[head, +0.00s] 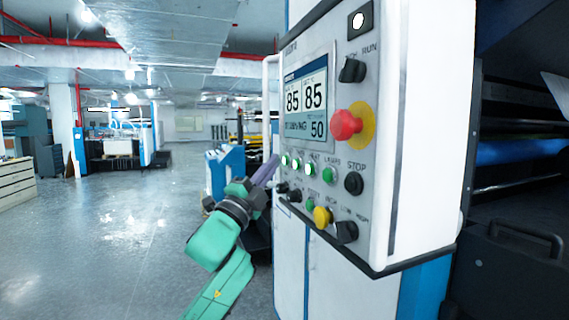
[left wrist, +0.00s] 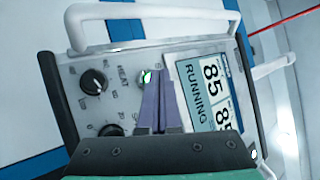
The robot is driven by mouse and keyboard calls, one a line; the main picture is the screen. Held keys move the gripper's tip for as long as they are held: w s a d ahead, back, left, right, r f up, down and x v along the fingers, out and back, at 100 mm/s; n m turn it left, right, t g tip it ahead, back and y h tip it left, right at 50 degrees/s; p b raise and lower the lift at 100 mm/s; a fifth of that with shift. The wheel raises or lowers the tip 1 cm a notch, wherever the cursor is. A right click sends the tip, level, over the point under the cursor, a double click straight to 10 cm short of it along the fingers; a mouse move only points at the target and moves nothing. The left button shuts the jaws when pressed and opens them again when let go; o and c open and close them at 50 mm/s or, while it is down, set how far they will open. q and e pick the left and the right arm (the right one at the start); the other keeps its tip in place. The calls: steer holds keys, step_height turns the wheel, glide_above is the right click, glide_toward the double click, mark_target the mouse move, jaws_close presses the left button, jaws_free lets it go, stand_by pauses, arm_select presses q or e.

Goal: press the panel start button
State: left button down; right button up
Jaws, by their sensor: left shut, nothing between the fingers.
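The control panel (head: 375,180) faces left on a white and blue cabinet in the head view. Its screen (head: 306,100) reads 85, 85 and 50, and in the left wrist view the screen (left wrist: 208,95) shows RUNNING. Below it is a row of green buttons, several of them lit, including one lit button (head: 297,163). My left gripper (head: 273,162) is shut and empty, its purple fingertips close to the left end of that row. In the left wrist view the fingertips point at a green lit button (left wrist: 146,76); I cannot tell whether they touch it. My right gripper is out of view.
A red emergency knob (head: 346,125), a black STOP button (head: 354,183), a yellow knob (head: 322,216) and black selectors sit around the buttons. A white handle (head: 270,95) runs along the panel's left edge. Open floor (head: 110,240) lies to the left.

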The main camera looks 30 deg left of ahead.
arm_select(q)
steer(key=shift+s+a, duration=0.15)
steer(key=shift+s, duration=0.15)
steer(key=s+a+b, duration=0.1)
steer(key=s, duration=0.1)
steer(key=s+a+b, duration=0.1)
steer(key=s+b, duration=0.1)
steer(key=shift+a, duration=0.4)
stand_by(0.6)
